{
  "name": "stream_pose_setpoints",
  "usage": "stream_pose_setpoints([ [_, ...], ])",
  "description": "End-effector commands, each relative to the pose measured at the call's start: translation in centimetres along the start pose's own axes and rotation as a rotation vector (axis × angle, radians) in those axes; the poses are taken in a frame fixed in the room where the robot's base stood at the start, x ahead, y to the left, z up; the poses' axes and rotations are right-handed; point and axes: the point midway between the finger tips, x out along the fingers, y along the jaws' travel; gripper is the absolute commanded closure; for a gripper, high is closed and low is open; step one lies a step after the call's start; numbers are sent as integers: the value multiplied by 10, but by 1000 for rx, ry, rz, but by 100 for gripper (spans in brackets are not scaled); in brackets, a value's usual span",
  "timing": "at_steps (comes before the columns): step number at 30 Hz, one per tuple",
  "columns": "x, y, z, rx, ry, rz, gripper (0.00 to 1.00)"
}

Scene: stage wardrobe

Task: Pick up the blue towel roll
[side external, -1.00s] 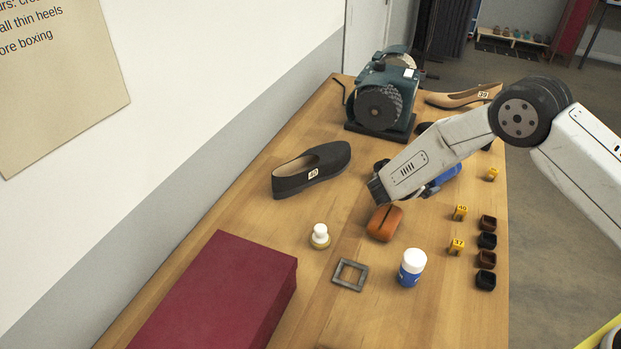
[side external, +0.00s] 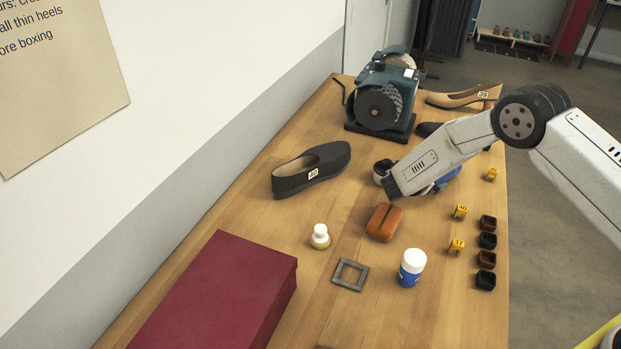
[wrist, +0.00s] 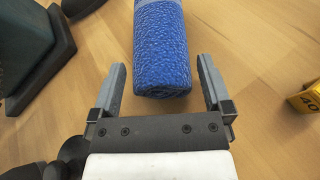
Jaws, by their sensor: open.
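The blue towel roll (wrist: 161,50) lies on the table in the wrist view, with a textured surface and its near end between and just beyond my fingertips. In the side external view only a bit of the blue roll (side external: 449,176) shows, the rest hidden behind my arm. My gripper (wrist: 160,75) is open, with one finger on either side of the roll's near end and a visible gap to each. Nothing is held. In the side external view my gripper's fingers are mostly hidden behind the wrist.
An orange-brown case (side external: 384,222) lies just in front of my wrist. A dark shoe (side external: 312,170) is to the left, and a green grinding machine (side external: 381,100) stands behind. A yellow number marker (wrist: 306,99) is right of the gripper. A blue-and-white jar (side external: 411,268) stands nearer the camera.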

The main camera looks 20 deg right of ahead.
Motion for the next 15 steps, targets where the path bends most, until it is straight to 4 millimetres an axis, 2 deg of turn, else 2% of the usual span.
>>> stream_pose_setpoints([
  [6,23,0,0,0,0,-2,0],
  [15,27,0,0,-1,1,-1,0],
])
